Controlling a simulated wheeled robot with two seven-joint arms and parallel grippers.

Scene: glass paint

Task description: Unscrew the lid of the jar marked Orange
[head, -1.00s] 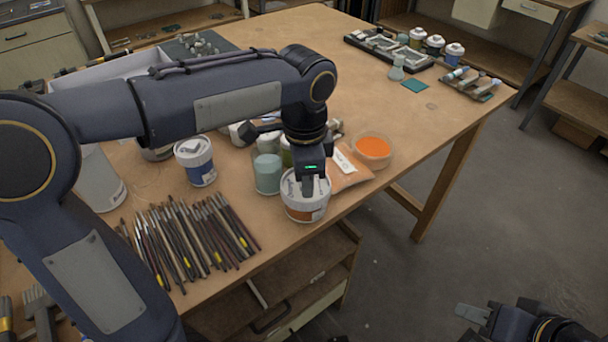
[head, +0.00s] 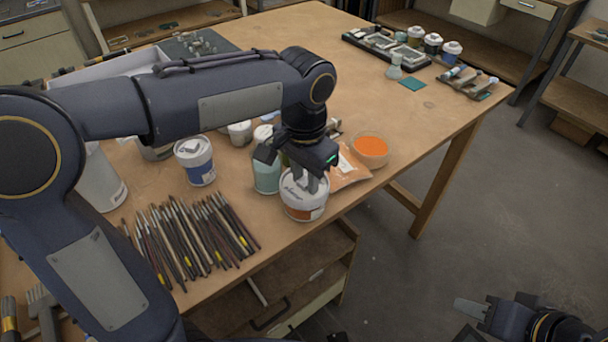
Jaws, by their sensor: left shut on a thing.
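A white jar with an orange label band (head: 306,210) stands near the front edge of the table, with its white lid (head: 290,184) on top. Writing shows on the lid, too small to read. My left gripper (head: 311,184) points down from above and is shut on the lid; its fingers hide part of the lid's top. Whether the lid has lifted from the jar I cannot tell. My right gripper (head: 470,320) is low at the bottom right, off the table, with its fingers apart and empty.
An orange pouch (head: 349,170) and a bowl of orange powder (head: 370,150) sit right of the jar. A teal jar (head: 266,175) stands behind left, a blue-labelled jar (head: 196,162) further left. Several brushes (head: 190,238) lie front left.

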